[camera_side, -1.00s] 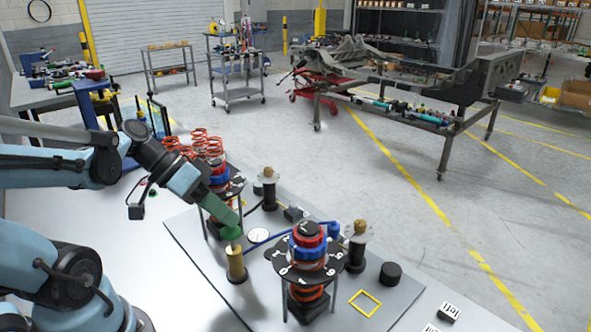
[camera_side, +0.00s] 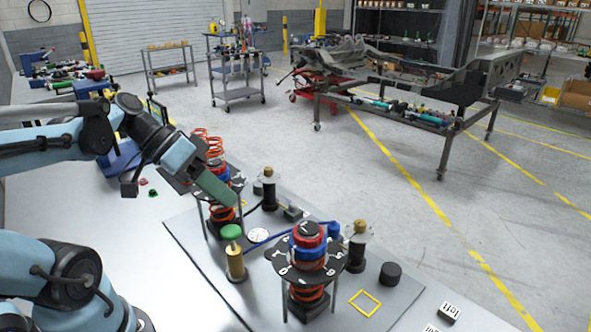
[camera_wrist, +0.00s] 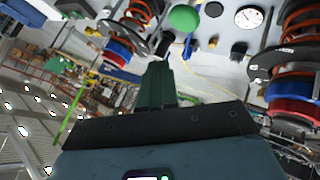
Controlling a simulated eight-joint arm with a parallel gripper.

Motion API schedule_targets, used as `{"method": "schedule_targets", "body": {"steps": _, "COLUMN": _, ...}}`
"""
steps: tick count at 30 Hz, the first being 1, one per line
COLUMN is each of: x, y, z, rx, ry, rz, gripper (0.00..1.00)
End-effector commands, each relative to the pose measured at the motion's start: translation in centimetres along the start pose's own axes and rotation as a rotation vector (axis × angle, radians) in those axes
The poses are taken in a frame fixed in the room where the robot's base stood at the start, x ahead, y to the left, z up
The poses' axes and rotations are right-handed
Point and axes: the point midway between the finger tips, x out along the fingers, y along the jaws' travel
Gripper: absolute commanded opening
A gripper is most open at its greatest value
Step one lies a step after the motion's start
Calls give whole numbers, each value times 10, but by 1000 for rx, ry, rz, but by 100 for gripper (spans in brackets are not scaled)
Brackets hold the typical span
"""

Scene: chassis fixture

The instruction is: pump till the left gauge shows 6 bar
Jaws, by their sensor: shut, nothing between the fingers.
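The pump has a brass body (camera_side: 237,264) and a green domed knob (camera_side: 231,231), standing upright on the grey plate. The knob also shows in the wrist view (camera_wrist: 184,18). A round white gauge (camera_side: 258,235) lies just right of the pump and shows in the wrist view too (camera_wrist: 249,16). Its dark needle is too small to read. I cannot tell if it is the left gauge. My gripper (camera_side: 233,203), with green fingers, is shut and empty. It is tilted above the knob, with a gap between them.
Two spring assemblies with black top plates stand on the plate, one front right (camera_side: 305,260) and one behind the pump (camera_side: 222,190). Black cylinders with brass tops (camera_side: 357,246) stand nearby. A block marked "left" (camera_side: 449,311) lies at the front right edge.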

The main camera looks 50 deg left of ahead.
Motion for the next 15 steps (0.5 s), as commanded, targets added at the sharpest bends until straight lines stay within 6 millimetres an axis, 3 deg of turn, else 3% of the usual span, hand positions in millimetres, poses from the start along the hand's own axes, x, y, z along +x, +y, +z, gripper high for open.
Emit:
{"method": "schedule_targets", "body": {"steps": 6, "x": -11, "y": 8, "z": -8, "rx": 0, "ry": 0, "rz": 0, "gripper": 0}}
{"method": "schedule_targets", "body": {"steps": 15, "x": -12, "y": 9, "z": -9, "rx": 0, "ry": 0, "rz": 0, "gripper": 0}}
